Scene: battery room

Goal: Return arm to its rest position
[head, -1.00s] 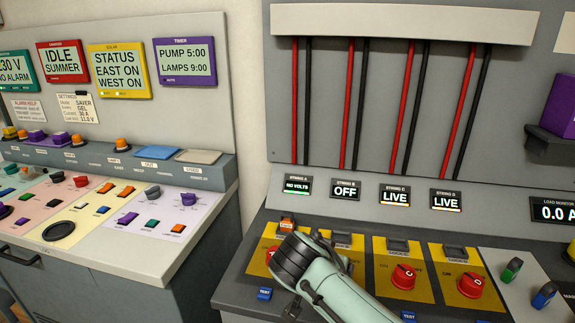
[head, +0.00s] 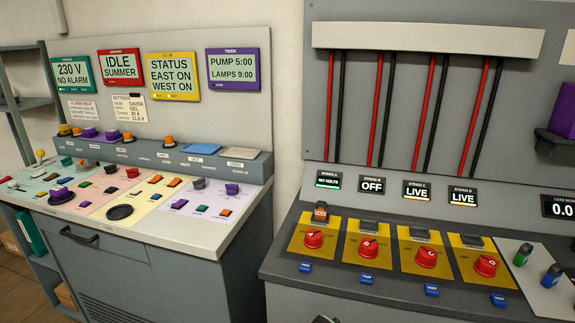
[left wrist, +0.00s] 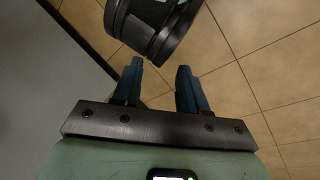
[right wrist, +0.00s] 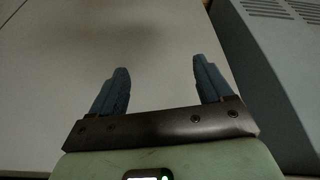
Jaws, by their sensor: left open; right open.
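My left gripper (left wrist: 160,66) is open and empty in the left wrist view, over tan floor tiles. A dark cylindrical part with a pale green section, which looks like my own body, is just beyond its fingertips. My right gripper (right wrist: 160,64) is open and empty in the right wrist view, in front of a plain pale surface. Neither gripper shows in the head view; only a small dark piece is at its bottom edge. The four-string panel (head: 290,262) stands at the right, its red knobs (head: 313,239) uncovered. String A's display (head: 327,180) reads no volts, B off, C and D live.
A control desk (head: 160,262) with buttons and several screens stands at the left. A grey cabinet (right wrist: 275,75) with vent slots borders the right wrist view. A grey face (left wrist: 45,95) fills the left of the left wrist view. Open floor (left wrist: 260,80) lies to its right.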

